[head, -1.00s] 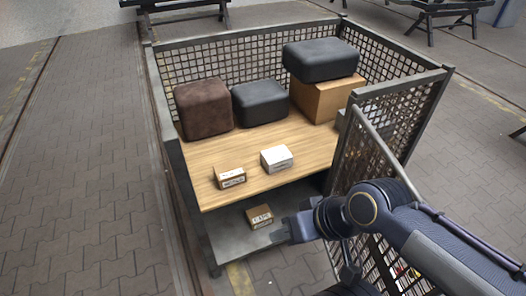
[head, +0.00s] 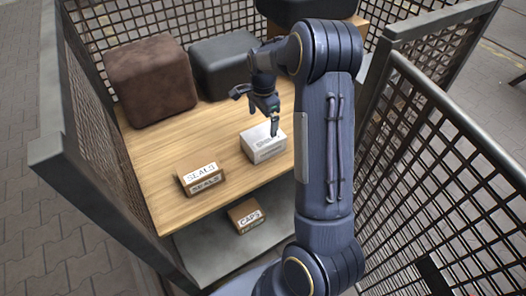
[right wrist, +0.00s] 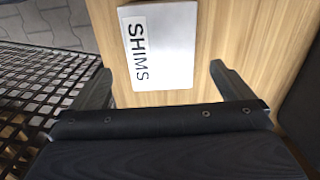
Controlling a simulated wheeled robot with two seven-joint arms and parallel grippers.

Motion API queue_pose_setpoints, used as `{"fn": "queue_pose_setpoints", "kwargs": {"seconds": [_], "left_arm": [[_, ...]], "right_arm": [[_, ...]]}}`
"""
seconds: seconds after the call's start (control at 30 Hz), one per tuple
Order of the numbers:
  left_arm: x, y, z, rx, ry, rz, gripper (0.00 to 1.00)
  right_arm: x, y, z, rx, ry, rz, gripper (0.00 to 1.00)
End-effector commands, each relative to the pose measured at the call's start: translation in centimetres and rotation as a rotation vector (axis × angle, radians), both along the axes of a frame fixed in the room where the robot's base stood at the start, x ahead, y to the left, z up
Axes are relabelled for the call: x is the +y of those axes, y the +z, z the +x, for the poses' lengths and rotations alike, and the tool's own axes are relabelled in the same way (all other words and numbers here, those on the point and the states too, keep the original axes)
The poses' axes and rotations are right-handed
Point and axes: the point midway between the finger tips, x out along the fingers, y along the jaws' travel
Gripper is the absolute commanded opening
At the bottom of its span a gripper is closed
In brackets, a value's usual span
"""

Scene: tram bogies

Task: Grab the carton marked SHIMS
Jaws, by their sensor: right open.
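The SHIMS carton (head: 264,146) is a small white box on the wooden shelf of a mesh cage trolley. Its black lettering reads SHIMS in the right wrist view (right wrist: 160,50). My right gripper (head: 262,112) is just above and behind the carton in the head view. In the right wrist view its two fingers (right wrist: 160,85) are wide apart, with the carton ahead between their lines and nothing held. My left gripper is not in view.
A brown SEALS carton (head: 202,180) sits left of it on the wooden shelf (head: 160,160). A CAPS carton (head: 246,215) lies on the lower shelf. A brown block (head: 152,80) and a dark block (head: 222,66) stand behind. Mesh walls (head: 450,130) enclose the sides.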

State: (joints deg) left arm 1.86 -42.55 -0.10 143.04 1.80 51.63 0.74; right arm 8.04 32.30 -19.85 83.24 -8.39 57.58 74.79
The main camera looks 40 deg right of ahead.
Motion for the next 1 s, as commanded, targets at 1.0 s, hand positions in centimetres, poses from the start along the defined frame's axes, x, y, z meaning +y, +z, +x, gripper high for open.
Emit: {"fn": "queue_pose_setpoints", "kwargs": {"seconds": [1.0], "left_arm": [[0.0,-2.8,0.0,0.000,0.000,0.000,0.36]], "right_arm": [[-0.2,-8.6,0.0,0.010,-0.022,-0.009,0.88]]}}
